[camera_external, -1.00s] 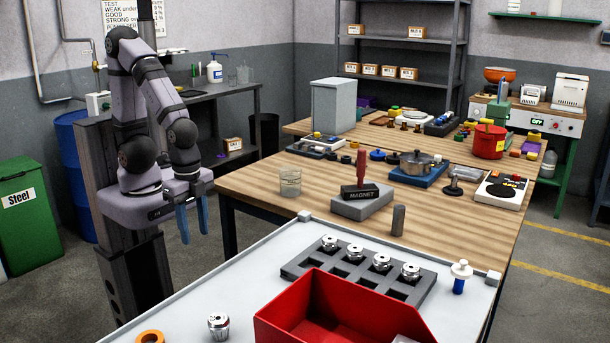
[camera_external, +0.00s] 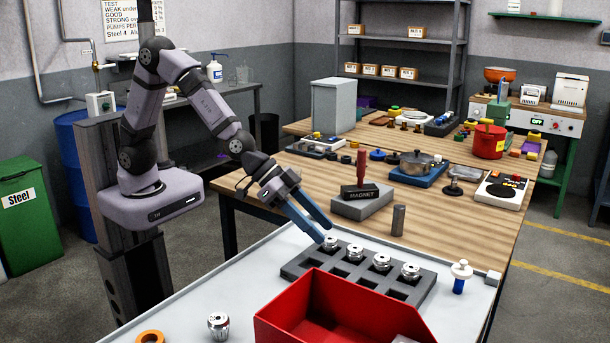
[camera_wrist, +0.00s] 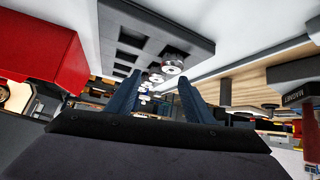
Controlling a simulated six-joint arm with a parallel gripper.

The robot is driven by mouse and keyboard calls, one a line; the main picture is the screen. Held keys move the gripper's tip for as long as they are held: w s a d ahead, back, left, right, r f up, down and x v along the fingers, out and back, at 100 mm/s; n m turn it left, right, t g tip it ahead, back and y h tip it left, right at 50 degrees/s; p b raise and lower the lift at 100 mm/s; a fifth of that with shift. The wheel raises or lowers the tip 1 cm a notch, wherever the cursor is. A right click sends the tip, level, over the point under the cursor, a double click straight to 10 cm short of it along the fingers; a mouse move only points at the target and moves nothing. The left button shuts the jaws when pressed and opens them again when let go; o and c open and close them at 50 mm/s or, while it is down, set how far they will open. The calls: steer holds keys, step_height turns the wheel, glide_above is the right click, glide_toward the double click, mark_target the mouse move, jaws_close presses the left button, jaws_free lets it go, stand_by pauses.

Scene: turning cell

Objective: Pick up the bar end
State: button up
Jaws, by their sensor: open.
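The bar end appears to be the short dark grey cylinder (camera_external: 398,220) standing upright on the wooden table, near its front edge, right of the magnet block.
A grey slotted tray (camera_external: 292,270) holds several silver parts on the white table. A red bin (camera_external: 300,310) stands in front of it. The magnet (camera_external: 362,207), with a red handle, is on the wooden table. A blue-and-white plunger-like item (camera_external: 460,276) stands at right.

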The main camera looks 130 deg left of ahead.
mark_target(401, 207)
steer(key=w+a+y, duration=0.1)
steer(key=a, duration=0.2)
steer(key=w+a+n+t+y+b, duration=0.1)
steer(key=w+a, duration=0.1)
steer(key=a, duration=0.2)
steer(key=w+a+f+n+y, duration=0.1)
steer(key=a, duration=0.2)
steer(key=shift+w+a+y+b, duration=0.25)
steer(key=shift+y+b, duration=0.05)
steer(key=shift+b, duration=0.05)
steer(key=a+n+y, duration=0.1)
steer(key=a, duration=0.2)
steer(key=a+n+y, duration=0.1)
steer(key=a+y, duration=0.1)
steer(key=a, duration=0.1)
steer(key=a+n+y+b, duration=0.1)
steer(key=a, duration=0.3)
steer(key=shift+a+f, duration=0.1)
steer(key=shift+f, duration=0.2)
steer(key=shift+w+d+p+x, duration=0.1)
steer(key=shift+p+x, duration=0.6)
steer(key=shift+x, duration=1.1)
steer(key=shift+w+d+p+x, duration=0.15)
steer(key=shift+p+x, duration=0.55)
steer(key=shift+x, duration=1.1)
jaws_close()
steer(key=shift+r, duration=0.2)
